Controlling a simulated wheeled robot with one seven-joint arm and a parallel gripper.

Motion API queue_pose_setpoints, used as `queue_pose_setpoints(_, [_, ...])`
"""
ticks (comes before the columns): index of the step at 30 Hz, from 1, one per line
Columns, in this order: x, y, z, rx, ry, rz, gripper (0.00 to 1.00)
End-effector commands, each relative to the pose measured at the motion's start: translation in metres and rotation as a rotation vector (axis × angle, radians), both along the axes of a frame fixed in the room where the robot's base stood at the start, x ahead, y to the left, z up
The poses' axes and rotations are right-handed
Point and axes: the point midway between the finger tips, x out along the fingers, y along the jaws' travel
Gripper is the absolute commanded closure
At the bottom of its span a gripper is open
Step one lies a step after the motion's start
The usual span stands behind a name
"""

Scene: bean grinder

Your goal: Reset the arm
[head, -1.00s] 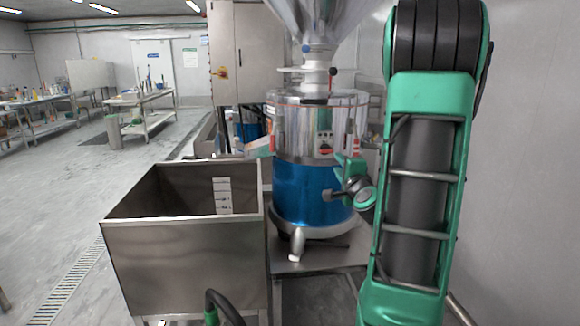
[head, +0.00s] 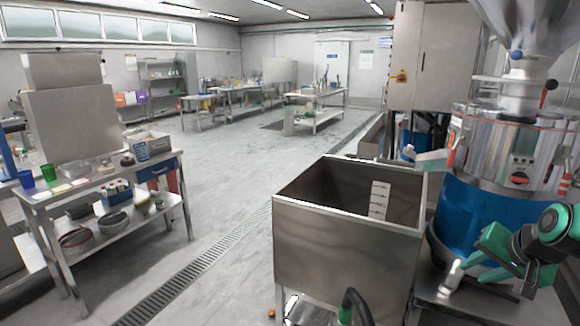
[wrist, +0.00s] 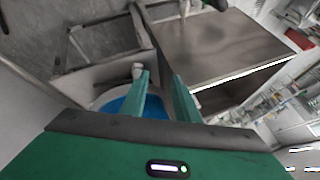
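My arm (head: 556,232) is at the right edge of the head view, in front of the grinder's blue drum (head: 482,215). My green gripper (head: 483,262) shows partly there, to the right of the grinder's metal spout (head: 451,276). In the wrist view, the two green fingers (wrist: 161,80) are apart, and I see nothing held between them. The blue drum (wrist: 152,106) shows behind and between the fingers. The pale spout (wrist: 138,70) appears just beyond the left fingertip. I cannot tell whether they touch.
An open steel bin (head: 345,245) stands left of the grinder. A steel table (head: 105,185) with cups and boxes is at the left, with shelves of bowls below. The floor between (head: 225,165) is clear, with a drain grate (head: 195,280).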

Motion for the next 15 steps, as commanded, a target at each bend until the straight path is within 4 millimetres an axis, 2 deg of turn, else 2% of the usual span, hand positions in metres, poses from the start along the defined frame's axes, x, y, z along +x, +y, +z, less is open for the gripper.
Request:
queue_pose_setpoints(1, [-0.017,0.009,-0.001,-0.021,0.069,0.047,0.72])
queue_pose_setpoints(5, [-0.071,0.024,-0.006,-0.052,0.266,0.144,0.72])
queue_pose_setpoints(9, [-0.127,0.039,-0.003,-0.050,0.444,0.225,0.72])
queue_pose_setpoints(12, [-0.157,0.047,0.001,-0.035,0.535,0.261,0.72])
queue_pose_setpoints(15, [-0.177,0.053,0.005,-0.020,0.590,0.284,0.72])
